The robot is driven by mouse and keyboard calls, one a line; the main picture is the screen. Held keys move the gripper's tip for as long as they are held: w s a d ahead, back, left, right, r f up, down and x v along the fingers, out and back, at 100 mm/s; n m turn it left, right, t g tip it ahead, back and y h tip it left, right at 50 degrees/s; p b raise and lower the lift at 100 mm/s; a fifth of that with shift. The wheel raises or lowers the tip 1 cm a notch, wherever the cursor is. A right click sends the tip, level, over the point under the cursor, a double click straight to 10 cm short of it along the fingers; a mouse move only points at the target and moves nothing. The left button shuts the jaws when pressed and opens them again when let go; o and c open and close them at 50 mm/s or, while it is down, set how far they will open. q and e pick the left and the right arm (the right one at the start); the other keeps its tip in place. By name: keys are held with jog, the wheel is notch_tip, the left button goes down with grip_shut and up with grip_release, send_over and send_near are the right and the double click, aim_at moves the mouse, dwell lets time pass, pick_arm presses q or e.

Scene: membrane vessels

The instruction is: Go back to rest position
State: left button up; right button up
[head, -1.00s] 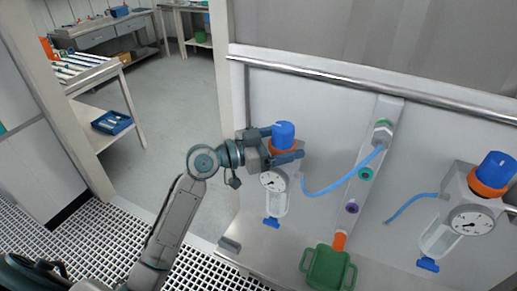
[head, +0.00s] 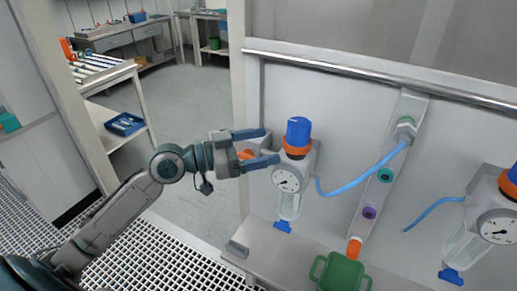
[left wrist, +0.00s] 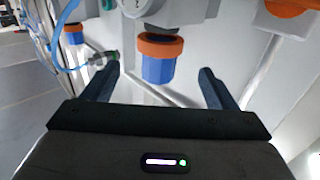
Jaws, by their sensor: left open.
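That vessel has a blue cap (head: 298,131), an orange collar (head: 297,150), a round gauge (head: 287,180) and a clear bowl (head: 289,205) with a blue valve below. The fingertips are apart from the cap in the head view. In the left wrist view the blue cap (left wrist: 158,70) and orange collar (left wrist: 160,45) show beyond and between the two open fingers (left wrist: 160,88). My right gripper is not in view.
A second vessel (head: 495,215) stands at the right. Blue hoses (head: 362,181) run along the panel to a sloped manifold with coloured ports (head: 369,212). A green container (head: 340,272) sits at the front. A metal rail (head: 380,78) crosses above. Open floor (head: 185,110) lies at the left.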

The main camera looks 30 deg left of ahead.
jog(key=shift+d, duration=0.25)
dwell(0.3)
